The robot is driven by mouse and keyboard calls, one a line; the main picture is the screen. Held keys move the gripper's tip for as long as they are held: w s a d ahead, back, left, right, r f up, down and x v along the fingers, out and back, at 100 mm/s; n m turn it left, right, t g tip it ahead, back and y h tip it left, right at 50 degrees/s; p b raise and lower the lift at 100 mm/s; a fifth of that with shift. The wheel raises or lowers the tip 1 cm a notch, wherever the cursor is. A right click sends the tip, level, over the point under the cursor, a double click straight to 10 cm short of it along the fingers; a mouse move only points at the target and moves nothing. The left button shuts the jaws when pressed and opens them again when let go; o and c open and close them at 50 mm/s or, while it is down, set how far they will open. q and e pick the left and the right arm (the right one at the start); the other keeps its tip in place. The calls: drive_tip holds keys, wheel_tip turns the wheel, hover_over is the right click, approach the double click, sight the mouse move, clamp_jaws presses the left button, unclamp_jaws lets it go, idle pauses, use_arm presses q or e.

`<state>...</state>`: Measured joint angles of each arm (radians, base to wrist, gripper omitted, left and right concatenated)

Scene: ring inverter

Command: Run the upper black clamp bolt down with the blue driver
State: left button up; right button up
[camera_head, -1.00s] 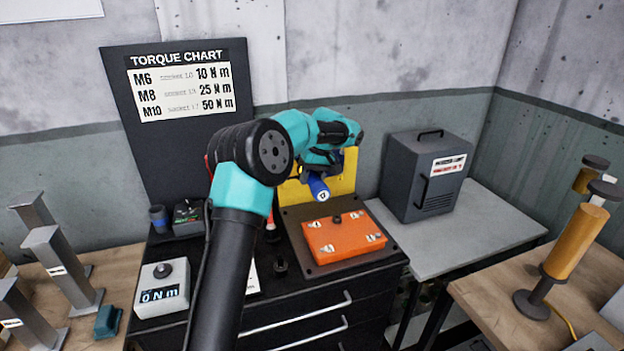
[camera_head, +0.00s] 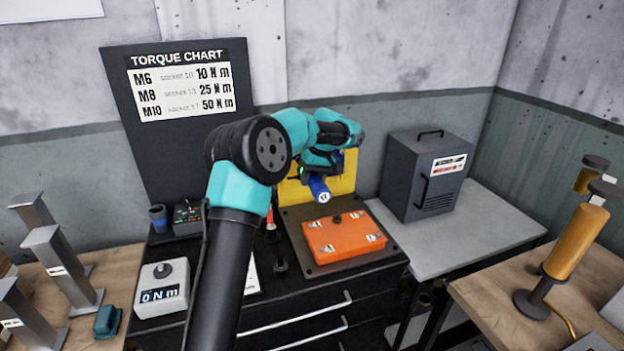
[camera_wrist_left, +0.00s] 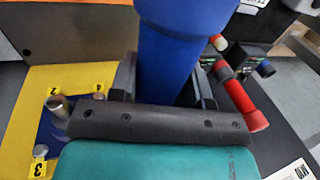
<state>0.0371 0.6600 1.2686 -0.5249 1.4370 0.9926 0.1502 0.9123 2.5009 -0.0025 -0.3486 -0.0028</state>
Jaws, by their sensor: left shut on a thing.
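The blue driver (camera_head: 320,190) is held by my left gripper (camera_head: 318,172), in front of the yellow board and above the back of the orange block. In the left wrist view the thick blue driver body (camera_wrist_left: 178,50) stands between the two dark fingers (camera_wrist_left: 165,85), which are shut on it. The orange block (camera_head: 346,241) lies on a dark plate and carries small white labels. A black bolt head (camera_head: 337,218) shows near its back edge, below and right of the driver, apart from it. The driver's lower tip is hard to make out. My right gripper is not in view.
The yellow board (camera_head: 347,172) stands behind the block; numbered marks and a metal peg (camera_wrist_left: 60,108) show in the wrist view. A red-handled tool (camera_wrist_left: 240,100) is close beside the gripper. A torque readout box (camera_head: 163,288) and a dark grey cabinet (camera_head: 428,178) flank the bench.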

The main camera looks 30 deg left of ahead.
sight(319, 180)
use_arm(q)
drive_tip(key=shift+s+d, duration=1.3)
drive_tip(key=shift+d, duration=0.25)
